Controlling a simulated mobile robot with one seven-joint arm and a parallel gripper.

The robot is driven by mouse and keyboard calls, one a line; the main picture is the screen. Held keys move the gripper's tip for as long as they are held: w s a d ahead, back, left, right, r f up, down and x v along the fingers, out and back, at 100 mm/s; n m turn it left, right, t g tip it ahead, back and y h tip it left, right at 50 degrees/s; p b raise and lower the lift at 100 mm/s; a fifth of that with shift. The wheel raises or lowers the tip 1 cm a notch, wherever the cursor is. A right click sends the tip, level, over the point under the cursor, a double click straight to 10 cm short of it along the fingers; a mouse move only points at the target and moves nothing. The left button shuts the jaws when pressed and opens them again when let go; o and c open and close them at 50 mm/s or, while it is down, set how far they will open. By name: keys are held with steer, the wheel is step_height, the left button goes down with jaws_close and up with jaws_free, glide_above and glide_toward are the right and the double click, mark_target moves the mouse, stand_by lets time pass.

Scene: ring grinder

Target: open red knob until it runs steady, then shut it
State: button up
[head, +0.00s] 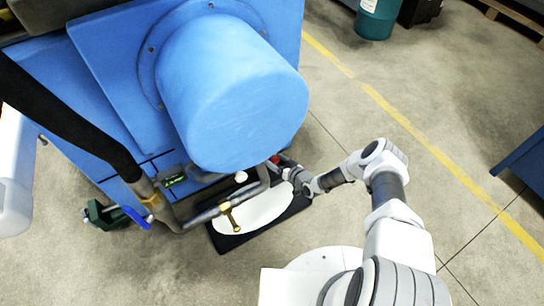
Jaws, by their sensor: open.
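The red knob (274,159) shows as a small red patch just under the front edge of the big blue cylinder, beside a grey pipe. Most of it is hidden by my gripper and the machine. My gripper (281,163) is open, with its dark fingers right at the knob. I cannot tell whether the fingers are around it, touching it or only beside it. Below is a black tray (221,240) with a white surface (262,207) in it. Whether anything flows from the pipe is too small to tell.
The blue machine (232,95) fills the upper left. A grey pipe with a brass handle (230,216) crosses above the tray. A blue-handled valve (136,217) and black hose (70,120) are at left. A teal bin (376,18) stands far back.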

steer(key=shift+w+a+f, duration=0.1)
steer(key=shift+w+a, duration=0.05)
jaws_close()
stand_by(0.5)
